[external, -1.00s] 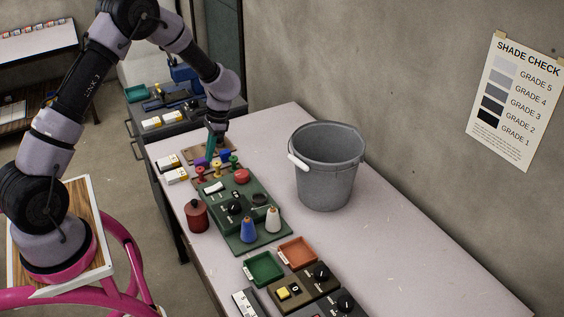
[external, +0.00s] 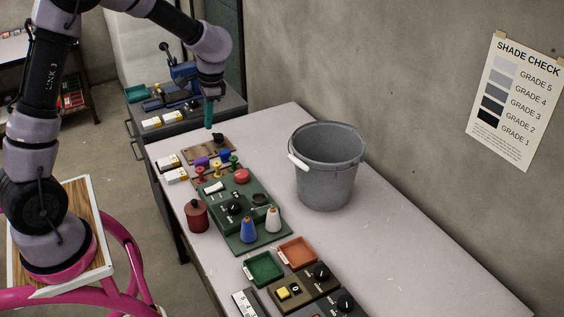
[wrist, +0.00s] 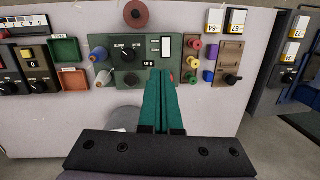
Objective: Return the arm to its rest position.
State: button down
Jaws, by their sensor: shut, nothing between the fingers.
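My gripper (external: 209,115) has teal fingers and hangs pointing down above the far end of the white table (external: 400,230). It is apart from everything on the table. In the wrist view my gripper (wrist: 162,80) shows its two teal fingers close together with nothing held. The arm rises from its base at the left and bends over toward the far end of the table.
Below my gripper are a brown latch board (external: 203,150) and coloured spools (external: 215,163). A green control panel (external: 238,206), a dark red pot (external: 196,215) and a grey bucket (external: 327,165) stand nearer. A dark cabinet (external: 185,112) stands behind. The table's right front is clear.

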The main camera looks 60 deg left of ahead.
jog(key=s+d+r+m+t+y, duration=0.1)
jog(key=s+d+r+t, duration=0.1)
jog(key=s+d+r, duration=0.45)
jog(key=s+d+r+m+t, duration=0.1)
jog(key=s+d+r+t, duration=0.15)
jog(key=r, duration=0.65)
jog(key=s+d+r+t, duration=0.2)
jog(key=s+d, duration=0.1)
jog(key=s, duration=0.3)
jog(key=s+d+r+m+t, duration=0.1)
jog(key=s+d+r+t, duration=0.1)
jog(key=s, duration=0.5)
jog(key=shift+d+r, duration=0.7)
jog(key=shift+d, duration=0.05)
jog(key=shift+s, duration=0.1)
